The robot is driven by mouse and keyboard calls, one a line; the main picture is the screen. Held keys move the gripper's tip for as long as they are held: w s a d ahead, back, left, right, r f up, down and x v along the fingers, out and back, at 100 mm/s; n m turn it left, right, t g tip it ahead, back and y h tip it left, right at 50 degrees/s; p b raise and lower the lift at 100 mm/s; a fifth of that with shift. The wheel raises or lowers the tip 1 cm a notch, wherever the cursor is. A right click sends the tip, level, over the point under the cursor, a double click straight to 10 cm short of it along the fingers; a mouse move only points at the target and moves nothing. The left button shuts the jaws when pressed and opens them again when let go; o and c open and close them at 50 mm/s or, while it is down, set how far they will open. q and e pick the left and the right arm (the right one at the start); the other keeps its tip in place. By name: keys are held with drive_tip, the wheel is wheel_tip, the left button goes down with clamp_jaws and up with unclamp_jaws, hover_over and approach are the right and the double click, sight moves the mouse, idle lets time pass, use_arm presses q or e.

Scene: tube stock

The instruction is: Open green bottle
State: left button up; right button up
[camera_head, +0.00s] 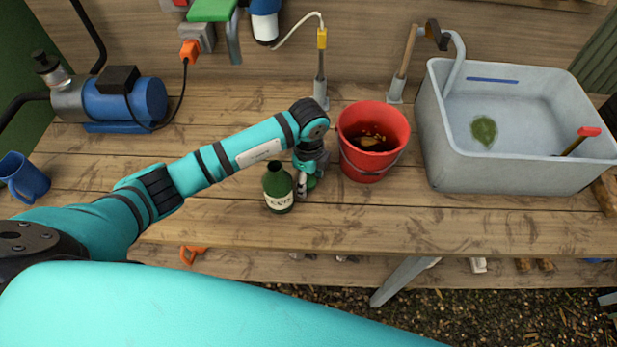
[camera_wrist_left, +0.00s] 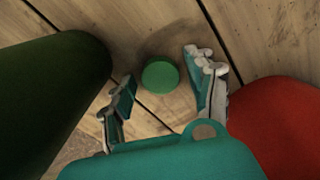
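The dark green bottle (camera_head: 279,192) with a pale label stands upright near the front of the wooden bench. Its top looks dark, with no bright green cap visible on it. My left gripper (camera_head: 305,189) points down just right of the bottle. In the left wrist view, the left gripper (camera_wrist_left: 163,95) has its fingers apart. A round bright green cap (camera_wrist_left: 160,77) shows beyond and between the fingertips, touching neither; it seems to be at or near the bench top. The bottle (camera_wrist_left: 60,85) fills the left of that view, outside the fingers. My right gripper is not in view.
A red bucket (camera_head: 365,168) stands close to the right of the gripper. A grey sink (camera_head: 460,170) is farther right. A blue pump (camera_head: 142,100) and a blue mug (camera_head: 24,178) are at the left. The bench front edge (camera_head: 420,246) lies just before the bottle.

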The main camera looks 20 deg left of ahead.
sight(309, 182)
use_arm(q)
drive_tip(key=shift+r, duration=0.25)
wheel_tip(309, 182, up, 12)
drive_tip(key=b, duration=0.2)
drive_tip(key=shift+f, duration=0.15)
